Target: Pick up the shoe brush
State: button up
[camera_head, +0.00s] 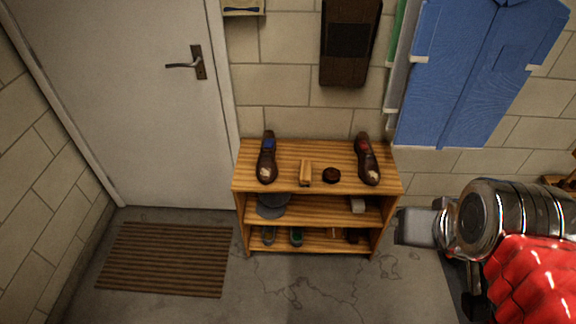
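A small wooden block that looks like the shoe brush (305,173) lies on the top board of a wooden shoe rack (240,180). It is light brown and sits between two dark brown shoes, the left shoe (267,158) and the right shoe (367,160). A small round dark tin (330,176) lies just to its right.
The lower shelves hold more shoes and a grey cap-like item (273,207). A striped doormat (165,260) lies before a closed white door (130,90). Blue clothing (480,75) hangs at the upper right. The concrete floor in front of the rack is clear.

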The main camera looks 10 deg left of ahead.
aim_at(305, 178)
jog(key=u, duration=0.35)
jog(key=i, duration=0.6)
jog(key=u, duration=1.05)
jog(key=i, duration=0.75)
jog(key=u, duration=0.5)
